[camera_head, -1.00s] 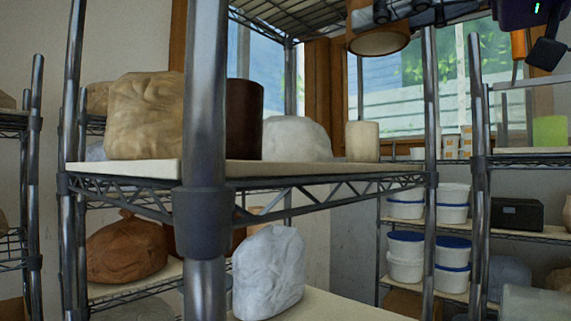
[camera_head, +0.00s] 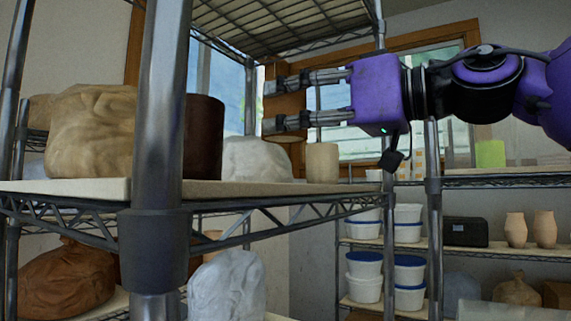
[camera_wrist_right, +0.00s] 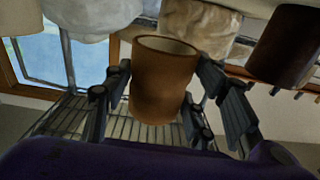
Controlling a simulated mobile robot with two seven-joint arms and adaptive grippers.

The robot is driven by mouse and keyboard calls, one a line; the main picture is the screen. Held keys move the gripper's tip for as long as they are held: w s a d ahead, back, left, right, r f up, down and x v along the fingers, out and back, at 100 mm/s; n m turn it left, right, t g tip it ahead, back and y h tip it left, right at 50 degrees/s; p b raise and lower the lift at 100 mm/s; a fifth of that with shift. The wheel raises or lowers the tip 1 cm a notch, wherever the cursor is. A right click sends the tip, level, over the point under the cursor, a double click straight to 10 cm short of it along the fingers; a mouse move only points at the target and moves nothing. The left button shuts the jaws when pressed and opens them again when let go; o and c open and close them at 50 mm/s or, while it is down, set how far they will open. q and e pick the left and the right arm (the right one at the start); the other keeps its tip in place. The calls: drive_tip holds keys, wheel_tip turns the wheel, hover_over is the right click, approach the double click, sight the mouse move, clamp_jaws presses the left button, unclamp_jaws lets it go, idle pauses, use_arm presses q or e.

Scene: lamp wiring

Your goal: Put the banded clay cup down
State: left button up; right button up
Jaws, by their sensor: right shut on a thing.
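The clay cup (camera_head: 285,101) is a plain-looking orange-brown cylinder; I cannot make out its bands. My right gripper (camera_head: 270,107) comes in from the right and is shut around its side. In the right wrist view, the cup (camera_wrist_right: 163,85) sits between the fingers, with a paler round end toward the picture's top; I cannot tell whether that is its mouth or base. In the head view the cup is in the air above the shelf board (camera_head: 270,187), near the cream cylinder (camera_head: 322,163) and the white wrapped lump (camera_head: 256,159). My left gripper is out of view.
A dark brown cylinder (camera_head: 204,138) and a tan wrapped lump (camera_head: 92,133) stand on the same board. A metal post (camera_head: 160,100) crosses the near side. A wire shelf (camera_head: 280,30) hangs above. Tubs (camera_head: 408,272) and vases (camera_head: 545,229) stand on the rack at right.

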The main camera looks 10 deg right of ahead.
sight(287, 137)
drive_tip(key=w+f, duration=0.2)
drive_tip(key=shift+w+a+f, duration=0.1)
drive_tip(key=shift+w+f, duration=0.1)
drive_tip(key=shift+f, duration=0.1)
drive_tip(key=shift+w+a+f+b, duration=0.1)
drive_tip(key=shift+w+f+b, duration=0.15)
drive_tip(key=shift+b, duration=0.1)
drive_tip(key=shift+f, duration=0.2)
drive_tip(key=shift+w+f, duration=0.1)
drive_tip(key=shift+f, duration=1.35)
drive_tip(key=shift+a+f, duration=0.1)
drive_tip(key=shift+f, duration=0.05)
drive_tip(key=o, duration=1.4)
drive_tip(key=shift+c, duration=0.2)
